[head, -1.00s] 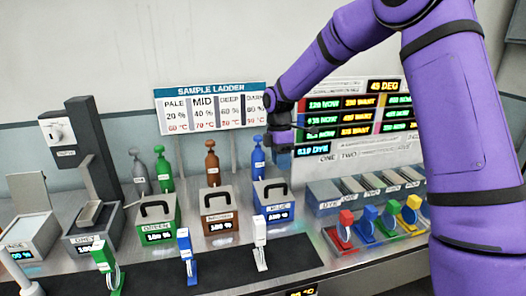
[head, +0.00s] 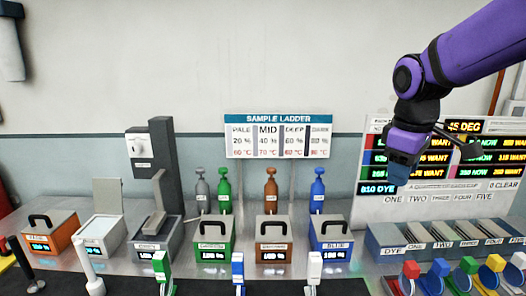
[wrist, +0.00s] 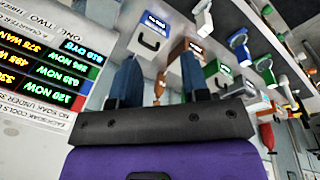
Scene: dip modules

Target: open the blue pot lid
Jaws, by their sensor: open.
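The blue pot (head: 331,243) stands on the bench, a box with a blue front, a "BLUE" label and a lit readout. Its grey lid (head: 318,231) with a black arched handle sits on top, closed. In the wrist view the blue pot (wrist: 150,42) appears upside down beyond the fingers. My gripper (head: 400,174) is up in the air, to the right of and above the blue pot in the head view, in front of the sign board. Its two blue fingers show apart in the wrist view (wrist: 160,78), with nothing held between them.
A brown pot (head: 272,246) and a green pot (head: 213,246) stand left of the blue one. A blue bottle (head: 318,192) stands behind it and a white tap-like piece (head: 314,268) in front. Dye bins (head: 400,236) are at right. Air above the pots is clear.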

